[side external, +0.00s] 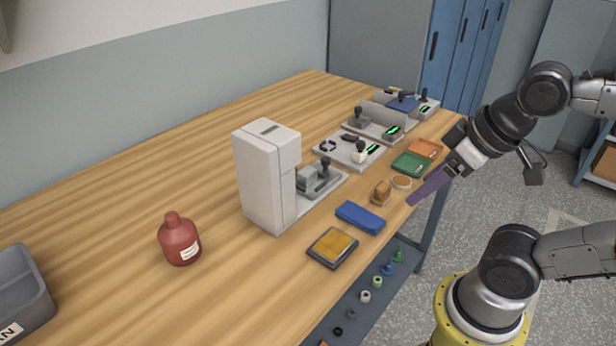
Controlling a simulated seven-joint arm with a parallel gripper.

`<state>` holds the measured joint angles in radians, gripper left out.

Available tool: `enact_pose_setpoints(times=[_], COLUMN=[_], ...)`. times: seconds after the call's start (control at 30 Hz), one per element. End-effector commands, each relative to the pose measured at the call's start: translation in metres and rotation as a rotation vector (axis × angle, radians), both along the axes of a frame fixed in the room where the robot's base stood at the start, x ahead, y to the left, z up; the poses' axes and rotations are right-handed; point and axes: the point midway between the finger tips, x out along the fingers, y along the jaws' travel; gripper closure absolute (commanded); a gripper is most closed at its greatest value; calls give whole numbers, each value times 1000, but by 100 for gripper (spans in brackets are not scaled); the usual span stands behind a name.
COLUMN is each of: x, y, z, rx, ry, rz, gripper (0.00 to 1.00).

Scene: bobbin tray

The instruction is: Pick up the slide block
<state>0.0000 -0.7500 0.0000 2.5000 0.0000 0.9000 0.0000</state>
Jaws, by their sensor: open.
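No piece is plainly marked as the slide block, and I cannot tell which one it is. A grey block (309,181) sits on the fixture beside the tall white machine. A dark blue block (402,103) sits on the farthest fixture. A long blue block (360,217) lies flat on the table near its front edge. My gripper (432,187) is open over the table's right edge, pointing down and left. A long purple shape shows at its end; its two fingers cannot be told apart. It is apart from the grey and dark blue blocks.
The tall white machine (265,175) stands mid-table, with fixtures (345,150) behind it. A yellow-topped pad (332,247), wooden block (381,192), green tray (411,164) and orange tray (425,148) line the front edge. A red bottle (179,240) and grey bin (22,290) stand left.

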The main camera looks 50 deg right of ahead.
Motion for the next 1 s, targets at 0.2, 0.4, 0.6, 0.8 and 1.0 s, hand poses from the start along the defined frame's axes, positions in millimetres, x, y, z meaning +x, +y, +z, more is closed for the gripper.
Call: enact_pose_setpoints(times=[0.2,0.4,0.6,0.8,1.0], x=[0,0,-4,17,74], y=[0,0,0,0,-5], z=[0,0,-1,42,87], rx=[0,-1,-70,-248,-419], ry=[0,0,20,13,84], rz=[0,2,136,470,855], gripper=[22,22,22,22,22])
